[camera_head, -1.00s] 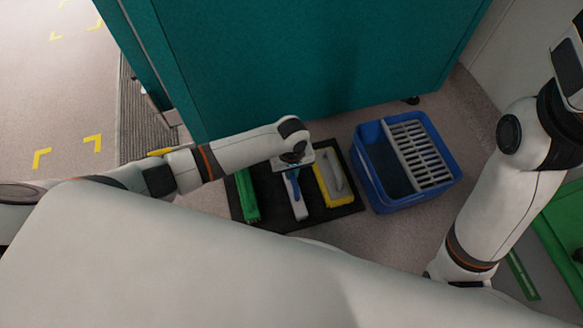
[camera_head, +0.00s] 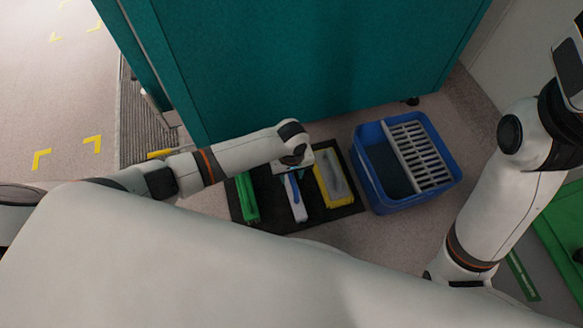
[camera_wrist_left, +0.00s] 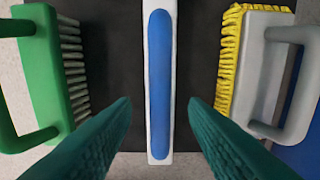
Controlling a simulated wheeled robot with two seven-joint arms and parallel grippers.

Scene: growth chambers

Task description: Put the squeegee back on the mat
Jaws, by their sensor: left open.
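The squeegee (camera_head: 297,202), with a white body and blue grip, lies on the black mat (camera_head: 271,208) between a green brush and a yellow-edged grey brush. In the left wrist view, the squeegee's handle (camera_wrist_left: 159,85) runs upright through the middle of the picture. My left gripper (camera_head: 294,170) is over the far part of the squeegee. Its two dark teal fingers (camera_wrist_left: 160,105) are open, one on each side of the handle, with gaps between them and it. My wrist hides the squeegee's far end in the head view. My right gripper is not in view.
The green brush (camera_head: 247,197) is left of the squeegee, and the yellow-edged brush (camera_head: 333,180) is right of it. A blue bucket (camera_head: 402,203) with a grey grid stands right of the mat. A teal cabinet (camera_head: 310,65) rises behind.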

